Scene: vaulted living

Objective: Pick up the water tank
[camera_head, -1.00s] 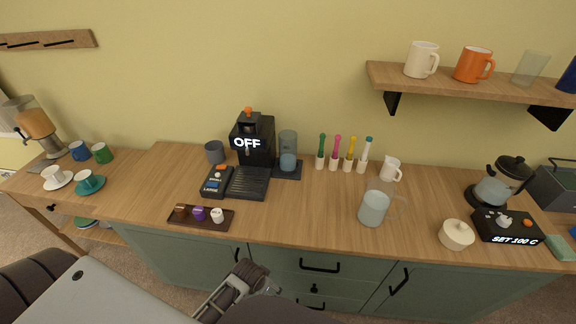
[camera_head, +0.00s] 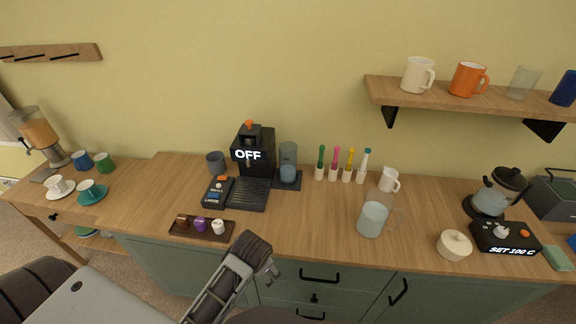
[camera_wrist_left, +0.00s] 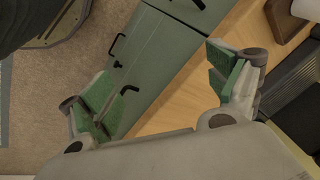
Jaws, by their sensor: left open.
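The water tank (camera_head: 288,163) is a clear grey-blue cylinder with water in its lower part. It stands upright on a dark pad just right of the black coffee machine (camera_head: 252,152), in the head view. My left gripper (camera_head: 268,269) is in front of the counter's front edge, well short of the tank, and its fingers are partly hidden. In the left wrist view its green-padded fingers (camera_wrist_left: 168,90) are apart with nothing between them. The tank cannot be made out in that view. My right gripper is not in view.
A capsule tray (camera_head: 184,234) lies near the counter's front edge. A glass pitcher (camera_head: 372,220), a white lidded pot (camera_head: 454,245) and a kettle (camera_head: 497,190) stand to the right. Coloured-handled tools (camera_head: 347,170) stand right of the tank. The counter's middle (camera_head: 300,220) is clear.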

